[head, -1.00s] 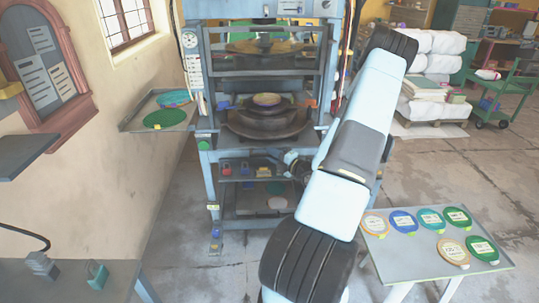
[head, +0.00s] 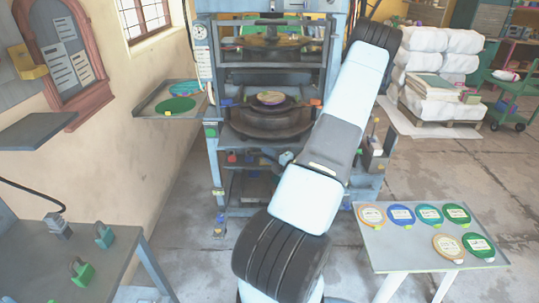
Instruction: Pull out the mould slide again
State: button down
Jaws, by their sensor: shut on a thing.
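The press (head: 212,150) stands in the middle of the head view, with blue-grey posts. The mould slide (head: 262,131) carries a round dark mould at mid height, and a small labelled disc (head: 271,98) lies on top of it. My arm reaches up from the bottom and bends at the top right, covering the right part of the press. My gripper (head: 284,159) shows only partly, just below the slide's front edge and beside my arm. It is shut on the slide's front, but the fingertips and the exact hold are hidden.
A side tray (head: 150,110) with green and teal discs sticks out left of the press. A low table (head: 400,255) with several labelled discs stands at right. A bench (head: 50,270) with padlocks is at front left. White sacks (head: 435,85) stand behind right. Floor between is clear.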

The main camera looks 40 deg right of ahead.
jog(key=c, duration=1.4)
grip_release()
jog(key=shift+s+d+f, duration=0.2)
jog(key=shift+d+f, duration=0.05)
jog(key=shift+d, duration=0.15)
jog(key=shift+r, duration=0.1)
jog(key=s, duration=1.3)
jog(key=shift+s+d, duration=0.2)
jog(key=shift+s, duration=0.2)
